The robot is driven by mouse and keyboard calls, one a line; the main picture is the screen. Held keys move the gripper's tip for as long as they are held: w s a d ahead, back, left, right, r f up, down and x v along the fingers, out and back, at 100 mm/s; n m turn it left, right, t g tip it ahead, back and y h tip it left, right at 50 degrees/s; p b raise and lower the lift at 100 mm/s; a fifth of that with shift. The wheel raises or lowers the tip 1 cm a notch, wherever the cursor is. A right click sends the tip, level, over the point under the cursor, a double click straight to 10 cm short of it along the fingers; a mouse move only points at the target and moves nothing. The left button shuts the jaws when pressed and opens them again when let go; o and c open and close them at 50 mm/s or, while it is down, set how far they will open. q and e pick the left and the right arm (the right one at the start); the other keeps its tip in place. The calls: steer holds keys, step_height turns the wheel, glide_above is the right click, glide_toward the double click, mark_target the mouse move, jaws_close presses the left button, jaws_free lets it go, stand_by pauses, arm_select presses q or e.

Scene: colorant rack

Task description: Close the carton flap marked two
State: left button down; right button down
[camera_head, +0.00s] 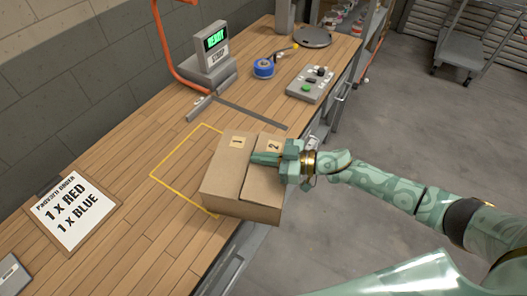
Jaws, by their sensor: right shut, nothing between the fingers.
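A brown carton (225,189) stands on the wooden bench near its front edge, partly inside a yellow outline. Its top shows two flaps lying about flat, with a dark seam between them. The left flap (229,160) bears a label 1. The right flap (263,182) bears a label 2 (275,146). My right gripper (254,158) is shut and empty, with its tips over the flap marked two, just below the label. I cannot tell whether it touches the flap. The gripper hides part of that flap. My left gripper is not in view.
The yellow outline (163,164) on the bench extends left of the carton. An order sheet (75,212) lies at the left. A display unit (213,57), blue tape roll (264,68) and button panel (311,85) stand farther back.

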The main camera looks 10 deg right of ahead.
steer(key=shift+a+r+p, duration=0.1)
steer(key=shift+p, duration=0.2)
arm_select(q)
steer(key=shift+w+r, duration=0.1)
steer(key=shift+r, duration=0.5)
arm_select(e)
steer(key=shift+w+f, duration=0.1)
steer(key=shift+f, duration=0.5)
